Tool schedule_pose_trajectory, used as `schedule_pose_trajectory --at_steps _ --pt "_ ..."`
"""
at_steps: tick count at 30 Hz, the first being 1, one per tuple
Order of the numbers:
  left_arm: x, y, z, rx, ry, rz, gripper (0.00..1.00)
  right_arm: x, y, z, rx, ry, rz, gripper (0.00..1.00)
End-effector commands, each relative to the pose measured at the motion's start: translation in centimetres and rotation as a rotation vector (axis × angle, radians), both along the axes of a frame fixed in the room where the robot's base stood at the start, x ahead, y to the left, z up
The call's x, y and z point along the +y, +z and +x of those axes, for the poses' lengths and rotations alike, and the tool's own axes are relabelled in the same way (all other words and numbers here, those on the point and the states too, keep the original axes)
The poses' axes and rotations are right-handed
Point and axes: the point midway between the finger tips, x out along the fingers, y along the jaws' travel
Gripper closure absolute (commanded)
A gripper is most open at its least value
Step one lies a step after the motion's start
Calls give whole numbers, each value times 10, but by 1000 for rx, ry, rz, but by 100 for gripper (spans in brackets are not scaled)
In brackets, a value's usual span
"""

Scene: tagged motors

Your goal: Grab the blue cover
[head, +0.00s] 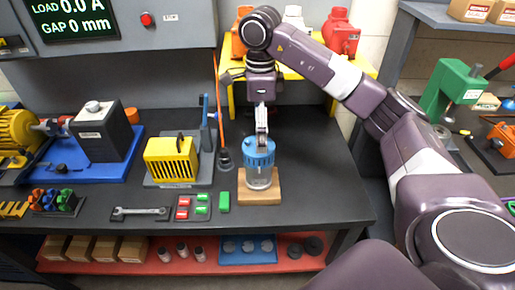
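The blue cover (258,153) is round and ribbed. It sits on top of a clear-grey cylinder (260,180) that stands upright on a wooden block (243,194) on the dark workbench. My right gripper (262,140) points straight down from above, with its fingertips at the top of the cover. I see it edge-on, so I cannot tell whether the fingers are open or shut, or whether they touch the cover. My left gripper is not in view.
A yellow stand (290,74) with red parts is behind. The bench right of the block is clear.

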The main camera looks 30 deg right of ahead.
Motion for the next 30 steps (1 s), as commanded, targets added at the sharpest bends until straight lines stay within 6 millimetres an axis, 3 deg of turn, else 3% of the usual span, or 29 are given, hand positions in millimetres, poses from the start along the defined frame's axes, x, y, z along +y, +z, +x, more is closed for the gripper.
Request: schedule_pose_trajectory --at_steps 18,26,30 --pt "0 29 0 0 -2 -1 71 2 -60 -2 0 1 5 15" --pt "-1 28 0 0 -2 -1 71 2 -64 -2 -1 2 4 15" --pt "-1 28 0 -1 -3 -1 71 2 -64 -2 -1 2 4 29"
